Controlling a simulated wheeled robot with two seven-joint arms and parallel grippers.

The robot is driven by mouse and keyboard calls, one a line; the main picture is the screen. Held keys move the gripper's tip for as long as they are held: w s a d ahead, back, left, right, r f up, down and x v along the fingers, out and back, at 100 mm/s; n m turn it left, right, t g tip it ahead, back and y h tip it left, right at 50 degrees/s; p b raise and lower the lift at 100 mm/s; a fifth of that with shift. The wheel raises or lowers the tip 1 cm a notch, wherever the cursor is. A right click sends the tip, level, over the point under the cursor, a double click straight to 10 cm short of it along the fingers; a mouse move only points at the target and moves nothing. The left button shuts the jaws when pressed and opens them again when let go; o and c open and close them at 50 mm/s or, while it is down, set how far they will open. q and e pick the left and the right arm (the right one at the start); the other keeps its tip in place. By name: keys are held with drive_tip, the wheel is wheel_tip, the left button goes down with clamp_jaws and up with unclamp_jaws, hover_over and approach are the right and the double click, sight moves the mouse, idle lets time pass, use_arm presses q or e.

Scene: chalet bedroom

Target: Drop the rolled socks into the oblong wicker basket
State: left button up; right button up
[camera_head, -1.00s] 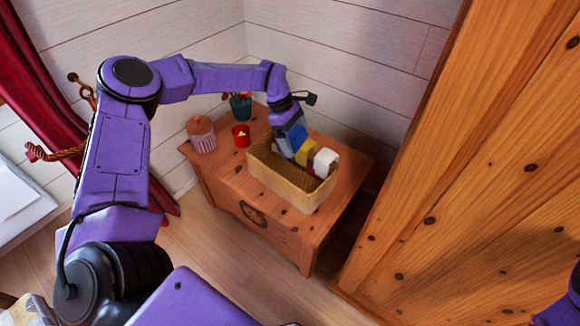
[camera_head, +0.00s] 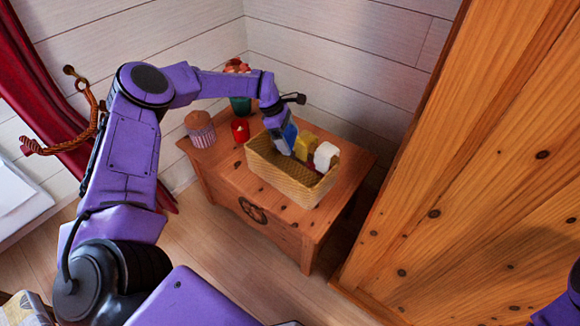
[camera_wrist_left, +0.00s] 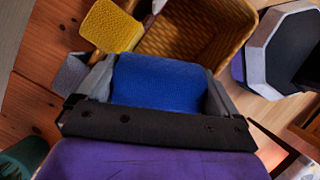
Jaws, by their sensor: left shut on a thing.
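My left gripper (camera_head: 287,147) is shut on a blue, fabric-like bundle (camera_wrist_left: 160,82), which I take to be the rolled socks. The bundle also shows beside the fingers in the head view (camera_head: 290,134). The oblong wicker basket (camera_head: 277,184) stands on a wooden chest. The gripper is over its back left part, pointing down. The basket's woven inside also shows in the wrist view (camera_wrist_left: 195,32), just beyond the bundle. The fingers hide part of the basket's inside, and I cannot tell whether the bundle touches it. My right gripper is not in view.
A yellow block-like thing (camera_head: 305,144) and a white one (camera_head: 326,155) are at the basket's back right. A tall wooden panel (camera_head: 450,190) is at right.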

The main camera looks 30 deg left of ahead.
use_arm(q)
drive_tip(key=o, duration=0.7)
drive_tip(key=shift+c, duration=0.2)
drive_tip(key=v, duration=1)
drive_tip(key=shift+r, duration=0.3)
